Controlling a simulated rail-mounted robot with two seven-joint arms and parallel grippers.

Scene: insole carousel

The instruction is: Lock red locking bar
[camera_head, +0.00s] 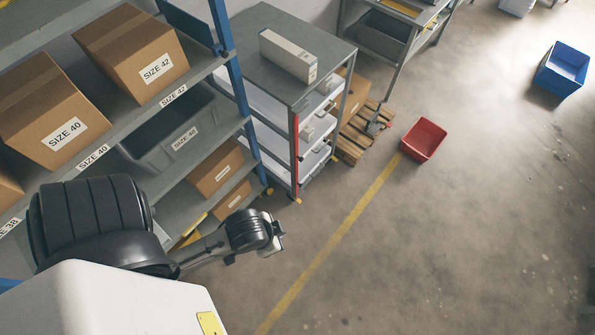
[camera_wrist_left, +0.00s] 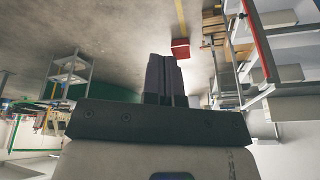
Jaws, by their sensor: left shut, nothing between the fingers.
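The red locking bar (camera_head: 296,150) runs along the front corner post of the grey cart (camera_head: 299,100). In the left wrist view the bar (camera_wrist_left: 258,42) shows at the upper right, beside the white trays. My left gripper (camera_head: 278,240) is in front of the cart at floor side, apart from the bar. In the left wrist view its dark fingers (camera_wrist_left: 165,78) are together with nothing between them. The head view shows the gripper too small to make out its fingers. My right gripper is not in view.
A shelf rack with cartons (camera_head: 68,138) and a grey bin (camera_head: 185,130) stands at the left. A long white box (camera_head: 288,56) lies on the cart top. A pallet (camera_head: 352,145), a red bin (camera_head: 423,140) and a blue bin (camera_head: 562,70) are on the floor.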

